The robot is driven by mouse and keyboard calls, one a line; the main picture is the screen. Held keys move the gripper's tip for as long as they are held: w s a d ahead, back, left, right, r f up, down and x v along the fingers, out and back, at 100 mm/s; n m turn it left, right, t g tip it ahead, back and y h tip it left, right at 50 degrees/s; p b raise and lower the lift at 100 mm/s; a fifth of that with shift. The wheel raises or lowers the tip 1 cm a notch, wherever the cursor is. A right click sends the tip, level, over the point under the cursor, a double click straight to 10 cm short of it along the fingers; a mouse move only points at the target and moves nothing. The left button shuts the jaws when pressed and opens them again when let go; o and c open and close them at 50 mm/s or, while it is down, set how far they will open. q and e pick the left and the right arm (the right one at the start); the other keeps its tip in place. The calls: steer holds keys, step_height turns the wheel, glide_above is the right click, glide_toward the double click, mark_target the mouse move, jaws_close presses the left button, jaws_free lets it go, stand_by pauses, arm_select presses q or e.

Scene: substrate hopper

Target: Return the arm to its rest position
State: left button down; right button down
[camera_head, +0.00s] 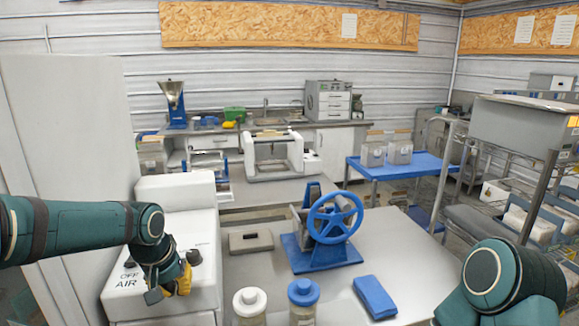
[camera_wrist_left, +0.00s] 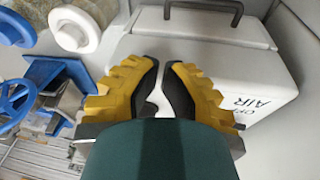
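My left arm (camera_head: 80,230) comes in from the left and bends down at the wrist. My left gripper (camera_head: 178,286), with yellow fingers, hangs in front of the white machine (camera_head: 180,205) marked OFF and AIR, near its dark knobs. In the left wrist view the gripper (camera_wrist_left: 161,72) has its two black-padded fingers close to each other with a narrow gap and nothing between them. The white machine (camera_wrist_left: 235,60) lies beyond and to the right of the fingers there. My right arm (camera_head: 510,280) shows at the lower right; its gripper is out of view.
The grey table (camera_head: 400,255) holds a blue-wheeled press (camera_head: 325,230), a blue block (camera_head: 374,297), a grey plate (camera_head: 251,241), a white-lidded jar (camera_head: 249,303) and a blue-lidded jar (camera_head: 303,297). A wire rack (camera_head: 541,192) stands at the right.

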arm_select(q)
steer(key=shift+h, duration=0.4)
steer(key=d+f, duration=0.1)
steer(key=f, duration=0.3)
steer(key=d+f, duration=0.1)
steer(key=f, duration=0.1)
steer(key=shift+s+d+f, duration=0.15)
steer(key=shift+d, duration=0.2)
steer(key=s+d+f+h, duration=0.1)
steer(key=s+d+f, duration=0.4)
steer(key=s+f, duration=0.4)
steer(key=s+d+f+g+h, duration=0.1)
steer(key=s+d+f, duration=0.5)
steer(key=f, duration=1)
steer(key=s, duration=0.3)
steer(key=shift+s+d+n, duration=0.15)
steer(key=shift+s+n, duration=0.15)
steer(key=shift+s, duration=0.1)
